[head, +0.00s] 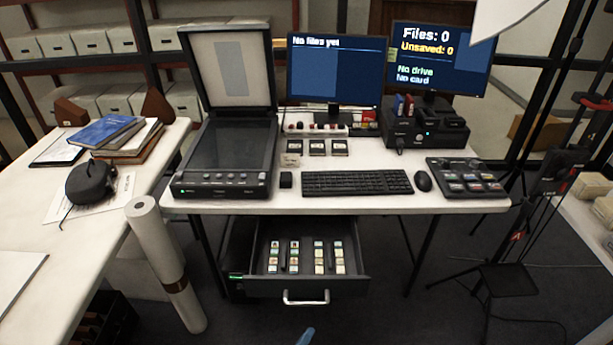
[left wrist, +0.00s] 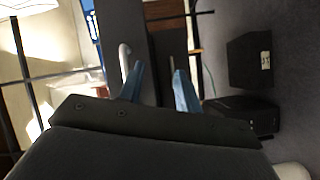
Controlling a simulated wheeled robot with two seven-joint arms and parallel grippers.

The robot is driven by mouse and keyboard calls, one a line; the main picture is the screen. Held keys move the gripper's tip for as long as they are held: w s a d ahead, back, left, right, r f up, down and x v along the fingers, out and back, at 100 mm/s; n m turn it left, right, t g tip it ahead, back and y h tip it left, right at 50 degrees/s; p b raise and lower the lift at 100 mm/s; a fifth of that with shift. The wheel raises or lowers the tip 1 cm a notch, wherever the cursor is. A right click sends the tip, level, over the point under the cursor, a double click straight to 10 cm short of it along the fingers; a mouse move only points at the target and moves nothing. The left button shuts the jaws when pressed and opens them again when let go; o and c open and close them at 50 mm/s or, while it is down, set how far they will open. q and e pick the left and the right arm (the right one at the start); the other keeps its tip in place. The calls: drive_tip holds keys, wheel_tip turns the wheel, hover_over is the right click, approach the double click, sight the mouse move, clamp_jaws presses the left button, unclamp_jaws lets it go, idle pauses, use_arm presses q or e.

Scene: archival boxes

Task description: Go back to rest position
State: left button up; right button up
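My left gripper (head: 306,337) shows only as a blue fingertip at the bottom edge of the head view, just below the drawer handle (head: 306,298). In the left wrist view its two blue fingers (left wrist: 158,88) stand apart with nothing between them. A pale curved bar, which looks like the drawer handle (left wrist: 124,58), shows beyond the left finger there; I cannot tell how close it is. The drawer (head: 345,283) under the desk is pulled open and holds rows of small cards. My right gripper is in neither view.
The desk (head: 420,203) carries an open scanner (head: 230,150), a keyboard (head: 357,183) and two monitors (head: 337,72). A side table (head: 140,165) with books stands at left, a paper roll (head: 165,265) leaning by it. A tripod stand is at right.

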use_arm(q)
wheel_tip(320, 180, down, 3)
drive_tip(key=s+d+m+g, duration=0.2)
drive_tip(key=m+g, duration=0.2)
drive_tip(key=m, duration=0.1)
drive_tip(key=s+a+r+m+g+y, duration=0.2)
drive_tip(key=s+a+r+g+y, duration=0.1)
drive_tip(key=s+a+r, duration=0.3)
drive_tip(key=s+a+r+m+g+y+p, duration=0.1)
drive_tip(key=s+a+r+m+g+y, duration=0.2)
drive_tip(key=s+a, duration=0.6)
wheel_tip(320, 180, up, 3)
drive_tip(key=s+g, duration=0.2)
drive_tip(key=shift+a+g+y, duration=0.2)
drive_tip(key=shift+g+y, duration=0.2)
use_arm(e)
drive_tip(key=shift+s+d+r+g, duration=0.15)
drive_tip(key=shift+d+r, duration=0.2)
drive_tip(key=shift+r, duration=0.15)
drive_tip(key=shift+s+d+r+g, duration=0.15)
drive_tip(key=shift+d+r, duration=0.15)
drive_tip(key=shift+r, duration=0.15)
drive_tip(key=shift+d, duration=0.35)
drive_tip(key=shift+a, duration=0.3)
